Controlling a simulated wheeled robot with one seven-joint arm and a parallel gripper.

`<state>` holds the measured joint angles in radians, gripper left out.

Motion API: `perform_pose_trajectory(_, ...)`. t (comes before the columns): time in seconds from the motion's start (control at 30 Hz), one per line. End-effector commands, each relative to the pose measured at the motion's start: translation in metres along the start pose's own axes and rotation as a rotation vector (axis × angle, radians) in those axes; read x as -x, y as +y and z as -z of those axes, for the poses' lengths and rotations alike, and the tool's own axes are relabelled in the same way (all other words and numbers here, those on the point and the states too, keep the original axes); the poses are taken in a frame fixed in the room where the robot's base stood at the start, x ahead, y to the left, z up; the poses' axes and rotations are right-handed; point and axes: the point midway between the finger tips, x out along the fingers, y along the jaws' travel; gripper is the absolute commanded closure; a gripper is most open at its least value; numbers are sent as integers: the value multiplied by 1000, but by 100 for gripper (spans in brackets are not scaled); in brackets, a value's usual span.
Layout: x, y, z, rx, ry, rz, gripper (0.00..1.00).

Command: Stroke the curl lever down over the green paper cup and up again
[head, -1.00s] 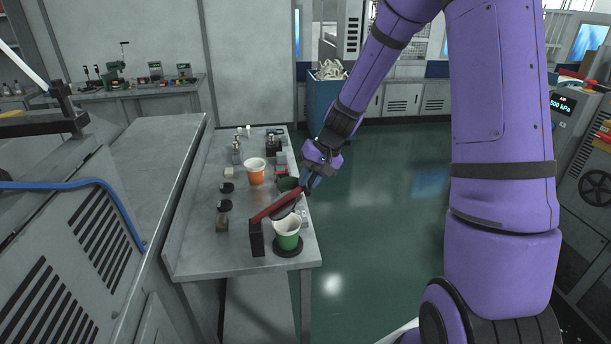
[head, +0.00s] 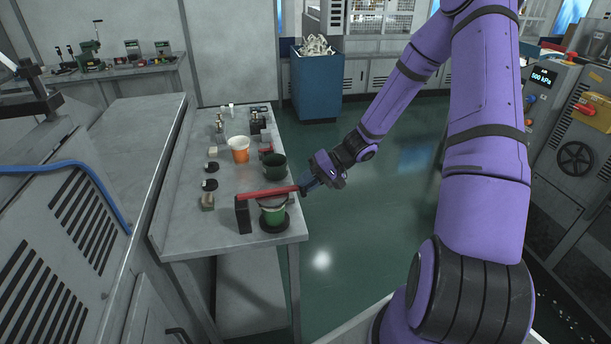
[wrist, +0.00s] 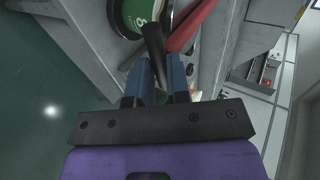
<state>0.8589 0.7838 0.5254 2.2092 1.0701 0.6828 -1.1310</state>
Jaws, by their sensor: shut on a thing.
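The curl lever (head: 268,193) is a red bar hinged on a black post (head: 243,215). It lies close to level over the green paper cup (head: 273,213). A dark round part under the bar sits at the cup's mouth; whether it presses the rim I cannot tell. The cup stands upright on a black round base. My gripper (head: 308,184) is shut on the lever's black handle at its right end. In the wrist view the black handle (wrist: 155,48) lies between my blue fingers (wrist: 157,78), with the red bar (wrist: 190,25) and green cup (wrist: 128,14) beyond.
An orange paper cup (head: 239,153) and a dark green container (head: 275,166) stand farther back on the grey bench (head: 185,230). Small dark fittings line its left and far parts. A blue bin (head: 316,85) stands behind. Open floor lies to the right.

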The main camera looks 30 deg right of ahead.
Motion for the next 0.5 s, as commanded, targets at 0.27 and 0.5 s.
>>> perform_pose_trajectory(0.27,-5,10,-1,-1,-1,-3,100)
perform_pose_trajectory(0.5,-6,13,-2,-4,-2,-7,100)
